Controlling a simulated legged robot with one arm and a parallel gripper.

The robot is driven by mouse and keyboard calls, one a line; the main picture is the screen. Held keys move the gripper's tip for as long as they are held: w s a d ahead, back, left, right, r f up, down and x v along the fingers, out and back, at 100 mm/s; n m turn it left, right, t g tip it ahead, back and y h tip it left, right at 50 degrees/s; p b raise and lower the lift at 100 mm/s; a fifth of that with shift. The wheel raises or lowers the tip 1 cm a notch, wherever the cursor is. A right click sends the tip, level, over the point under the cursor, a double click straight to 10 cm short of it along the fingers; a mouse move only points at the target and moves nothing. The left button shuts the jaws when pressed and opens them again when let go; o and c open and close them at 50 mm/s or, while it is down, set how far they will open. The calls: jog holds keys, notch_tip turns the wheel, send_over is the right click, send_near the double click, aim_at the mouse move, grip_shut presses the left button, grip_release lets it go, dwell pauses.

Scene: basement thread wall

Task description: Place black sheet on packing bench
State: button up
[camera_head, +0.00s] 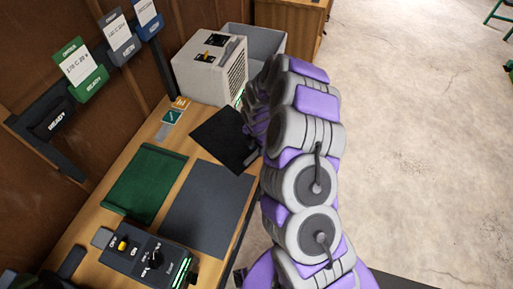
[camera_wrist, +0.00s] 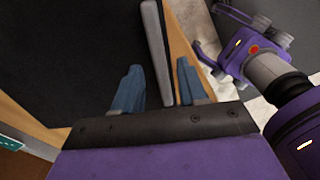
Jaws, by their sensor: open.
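The black sheet (camera_head: 225,139) lies at an angle on the wooden packing bench (camera_head: 105,166), between the machine and the grey sheet. Its right side is partly hidden by my arm. In the wrist view a large black surface (camera_wrist: 65,50), which looks like this sheet, fills the left. My gripper (camera_wrist: 159,76) is open, with its two blue fingers apart. A grey bar (camera_wrist: 155,45) along the black surface's right side shows between the fingers; I cannot tell whether they touch it. In the head view the gripper is mostly hidden by the arm, near the sheet's right edge.
A green sheet (camera_head: 145,182) and a dark grey sheet (camera_head: 207,207) lie on the bench. A beige machine (camera_head: 208,72) and a grey bin (camera_head: 262,42) stand at the far end. A control box (camera_head: 148,255) is at the near end. Open concrete floor (camera_head: 410,130) lies right.

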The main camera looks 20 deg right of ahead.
jog(key=s+a+r+m+p, duration=0.1)
jog(key=s+a+r+m, duration=0.15)
jog(key=r, duration=0.75)
jog(key=s+a+r+m+p, duration=0.15)
jog(key=s+r, duration=0.25)
jog(key=r, duration=0.6)
jog(key=s+r+m, duration=0.4)
jog(key=s+m, duration=0.3)
jog(key=s, duration=0.3)
jog(key=s+d+r+m+g, duration=0.1)
jog(key=s+r+m, duration=0.2)
jog(key=s+m, duration=0.4)
jog(key=s+d+r+m+b, duration=0.1)
jog(key=s+r+m, duration=0.3)
jog(key=s, duration=1.1)
jog(key=m, duration=0.2)
jog(key=shift+d+r+m+g, duration=0.15)
jog(key=shift+r+m+g, duration=0.2)
jog(key=shift+m+g, duration=0.05)
